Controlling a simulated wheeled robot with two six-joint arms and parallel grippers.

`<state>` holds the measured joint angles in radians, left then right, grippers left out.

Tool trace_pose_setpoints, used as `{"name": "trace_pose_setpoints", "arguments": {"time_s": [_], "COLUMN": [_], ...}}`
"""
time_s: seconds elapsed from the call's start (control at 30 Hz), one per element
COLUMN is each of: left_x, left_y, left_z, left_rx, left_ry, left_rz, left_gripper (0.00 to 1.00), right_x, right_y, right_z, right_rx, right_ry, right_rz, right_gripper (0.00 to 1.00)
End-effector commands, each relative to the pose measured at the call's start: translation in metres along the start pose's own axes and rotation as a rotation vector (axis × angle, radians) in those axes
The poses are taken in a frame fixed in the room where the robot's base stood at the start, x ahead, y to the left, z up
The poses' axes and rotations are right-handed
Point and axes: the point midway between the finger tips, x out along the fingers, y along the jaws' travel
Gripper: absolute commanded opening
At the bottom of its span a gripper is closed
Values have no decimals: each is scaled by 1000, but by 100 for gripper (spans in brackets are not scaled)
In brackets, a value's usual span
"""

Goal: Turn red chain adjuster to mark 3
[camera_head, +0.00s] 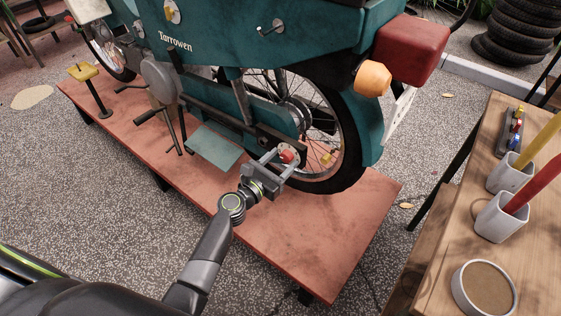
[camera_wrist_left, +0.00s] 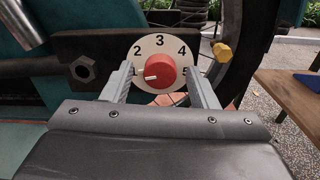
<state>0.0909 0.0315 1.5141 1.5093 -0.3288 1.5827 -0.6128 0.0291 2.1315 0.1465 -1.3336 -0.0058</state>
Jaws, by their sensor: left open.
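The red chain adjuster (camera_head: 287,156) is a round knob beside the rear wheel of the green motorcycle. In the left wrist view the red knob (camera_wrist_left: 160,71) sits on a white dial (camera_wrist_left: 158,46) with marks 2, 3 and 4 readable and 5 partly covered. The knob's white line points left and slightly down, below mark 2, towards a part of the dial hidden by a finger. My left gripper (camera_head: 285,161) is open, with one finger on each side of the knob; I cannot tell whether they touch it. My right gripper is not in view.
The motorcycle (camera_head: 250,40) stands on a red platform (camera_head: 300,235). A yellow piece (camera_wrist_left: 223,53) sticks out right of the dial, and a hex nut (camera_wrist_left: 82,69) lies left of it. A wooden table (camera_head: 430,285) with cups stands at the right.

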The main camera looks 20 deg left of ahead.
Motion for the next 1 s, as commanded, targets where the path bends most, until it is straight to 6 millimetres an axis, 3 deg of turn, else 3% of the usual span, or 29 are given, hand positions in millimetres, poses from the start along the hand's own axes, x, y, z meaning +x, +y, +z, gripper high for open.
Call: {"name": "trace_pose_setpoints", "arguments": {"time_s": [0.17,0.5,1.0], "left_x": [0,0,0], "left_y": [0,0,-1], "left_z": [0,0,-1], "left_rx": [0,0,140], "left_ry": [0,0,-2], "left_rz": [0,0,0], "left_gripper": [53,9,9], "right_x": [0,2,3], "right_y": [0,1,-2], "right_z": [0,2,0], "right_rx": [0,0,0], "right_ry": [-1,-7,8], "right_rz": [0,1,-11], "right_gripper": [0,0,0]}}
